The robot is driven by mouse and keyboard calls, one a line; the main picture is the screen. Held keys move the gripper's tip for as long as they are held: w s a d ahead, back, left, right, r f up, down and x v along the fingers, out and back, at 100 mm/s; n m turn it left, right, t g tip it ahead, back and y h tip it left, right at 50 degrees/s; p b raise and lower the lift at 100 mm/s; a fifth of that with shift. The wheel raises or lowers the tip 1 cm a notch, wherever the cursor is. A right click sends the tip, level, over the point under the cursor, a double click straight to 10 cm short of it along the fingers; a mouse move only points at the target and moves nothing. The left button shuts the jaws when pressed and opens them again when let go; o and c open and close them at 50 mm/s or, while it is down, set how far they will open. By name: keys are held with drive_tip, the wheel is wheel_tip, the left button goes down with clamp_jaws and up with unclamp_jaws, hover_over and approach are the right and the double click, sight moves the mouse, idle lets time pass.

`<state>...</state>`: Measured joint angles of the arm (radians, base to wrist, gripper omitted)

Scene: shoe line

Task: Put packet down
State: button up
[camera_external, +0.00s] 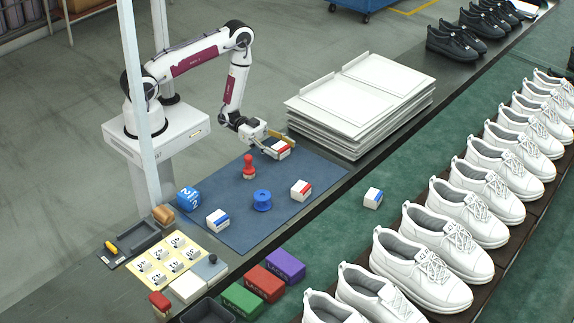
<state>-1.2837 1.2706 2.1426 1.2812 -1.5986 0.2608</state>
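My gripper (275,142) is at the far right end of the blue mat (235,183). A white packet with a red band (281,152) sits between its fingers, and the gripper looks shut on it. The packet is at or just above the mat; the gap beneath cannot be told. Another red-and-white packet (301,191) lies on the mat's right side. A blue-and-white packet (217,221) lies near the mat's front left corner. A second blue-and-white packet (373,198) lies on the green belt (345,215).
A red stamp-like object (249,168) and a blue spool (262,201) stand on the mat. A blue block (188,198) is at its left edge. A stack of white boards (358,105) stands close right of my gripper.

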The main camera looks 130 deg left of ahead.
drive_tip(key=shift+s, duration=0.15)
drive_tip(key=shift+s+r, duration=0.1)
drive_tip(key=shift+s, duration=1.05)
drive_tip(key=shift+s+a+r, duration=0.2)
drive_tip(key=shift+s+r, duration=0.1)
drive_tip(key=shift+s, duration=0.45)
drive_tip(key=shift+s+a+r, duration=0.2)
drive_tip(key=shift+s+r, duration=0.05)
drive_tip(key=shift+s, duration=0.45)
drive_tip(key=shift+s+r, duration=0.1)
drive_tip(key=shift+s, duration=1)
drive_tip(key=shift+o, duration=0.5)
